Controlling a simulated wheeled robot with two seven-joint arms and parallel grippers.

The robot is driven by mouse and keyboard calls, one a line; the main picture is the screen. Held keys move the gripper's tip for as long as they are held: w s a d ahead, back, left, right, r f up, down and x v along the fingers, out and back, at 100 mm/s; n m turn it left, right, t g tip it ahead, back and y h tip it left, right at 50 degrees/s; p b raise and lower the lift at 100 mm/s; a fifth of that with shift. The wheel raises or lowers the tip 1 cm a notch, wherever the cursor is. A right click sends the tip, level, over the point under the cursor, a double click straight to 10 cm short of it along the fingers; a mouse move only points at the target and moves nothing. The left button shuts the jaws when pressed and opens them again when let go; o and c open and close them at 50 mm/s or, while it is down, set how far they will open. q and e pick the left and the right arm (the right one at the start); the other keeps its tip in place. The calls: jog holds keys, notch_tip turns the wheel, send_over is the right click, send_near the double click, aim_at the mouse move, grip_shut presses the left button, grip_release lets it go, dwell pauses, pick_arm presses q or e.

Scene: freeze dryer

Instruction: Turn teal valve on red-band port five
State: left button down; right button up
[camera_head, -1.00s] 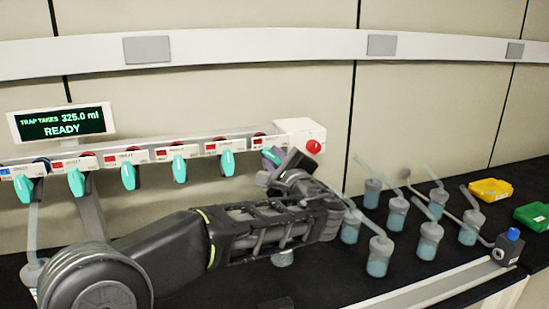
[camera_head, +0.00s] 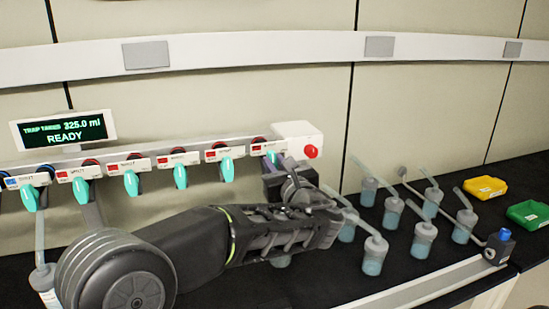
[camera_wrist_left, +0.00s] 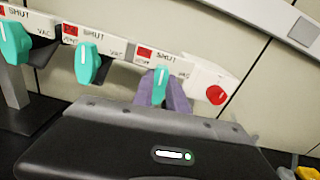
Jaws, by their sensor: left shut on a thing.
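The rightmost teal valve (camera_head: 272,157) sits under a red-band label at the right end of the manifold. My left gripper (camera_head: 273,166) is shut on this valve. In the left wrist view the teal handle (camera_wrist_left: 160,84) stands close to upright between the purple-grey fingers (camera_wrist_left: 176,98). Its label (camera_wrist_left: 165,60) has a red band and reads SHUT. The fingers and wrist hide the handle's lower part in the head view. My right gripper is not in view.
Other teal valves (camera_head: 227,170) hang down in a row to the left; the leftmost has a blue band. A white end box (camera_head: 297,138) with a red knob (camera_head: 311,151) adjoins on the right. Several flasks (camera_head: 393,212) stand on the black bench. The display (camera_head: 63,129) reads READY.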

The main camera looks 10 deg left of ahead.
pick_arm(q)
jog(key=shift+m, duration=0.5)
jog(key=c, duration=1.3)
grip_release()
jog(key=shift+s+d, duration=0.1)
jog(key=shift+d, duration=0.05)
jog(key=b+v, duration=0.2)
jog(key=v, duration=0.5)
jog(key=shift+s+d, duration=0.15)
jog(key=shift+s, duration=0.1)
